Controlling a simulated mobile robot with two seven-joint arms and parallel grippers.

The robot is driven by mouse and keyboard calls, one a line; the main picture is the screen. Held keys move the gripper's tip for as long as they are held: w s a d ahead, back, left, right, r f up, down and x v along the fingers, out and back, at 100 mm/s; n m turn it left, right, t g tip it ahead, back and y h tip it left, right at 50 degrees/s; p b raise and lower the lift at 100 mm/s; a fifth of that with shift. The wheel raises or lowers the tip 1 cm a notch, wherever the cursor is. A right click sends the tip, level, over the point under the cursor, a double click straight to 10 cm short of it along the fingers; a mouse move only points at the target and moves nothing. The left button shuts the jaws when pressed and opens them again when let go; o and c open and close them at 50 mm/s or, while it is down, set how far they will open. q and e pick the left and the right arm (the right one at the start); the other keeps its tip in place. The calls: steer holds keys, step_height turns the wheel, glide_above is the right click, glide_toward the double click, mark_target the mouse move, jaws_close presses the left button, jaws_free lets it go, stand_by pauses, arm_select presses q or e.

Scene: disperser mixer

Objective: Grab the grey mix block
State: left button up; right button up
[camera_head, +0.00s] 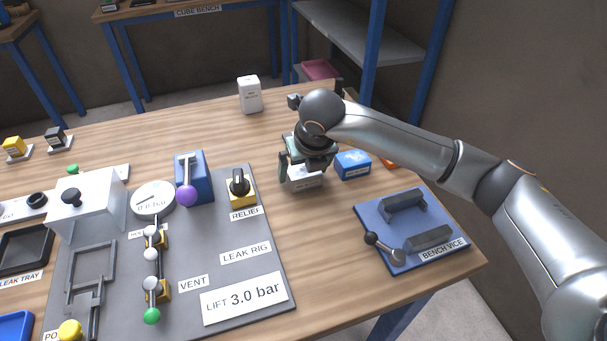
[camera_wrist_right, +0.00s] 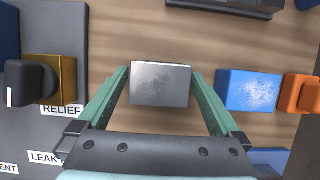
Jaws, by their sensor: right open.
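The grey mix block (camera_head: 306,182) sits on the wooden table, right of the leak rig board. In the right wrist view the grey block (camera_wrist_right: 160,84) lies between the two green fingers, with a gap on each side. My right gripper (camera_head: 299,164) is open and points down over the block; it also shows in the right wrist view (camera_wrist_right: 159,80). The gripper partly hides the block in the head view. I cannot tell the exact height of the fingertips. My left gripper is not in view.
A blue block (camera_head: 352,165) stands close to the right, with an orange block (camera_wrist_right: 300,93) beyond it. The RELIEF valve (camera_head: 239,188) is to the left. The bench vice (camera_head: 412,232) is at the front right. A white container (camera_head: 249,95) stands behind.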

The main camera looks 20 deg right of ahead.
steer(key=c, duration=1.5)
steer(key=shift+c, duration=0.2)
steer(key=shift+r, duration=0.2)
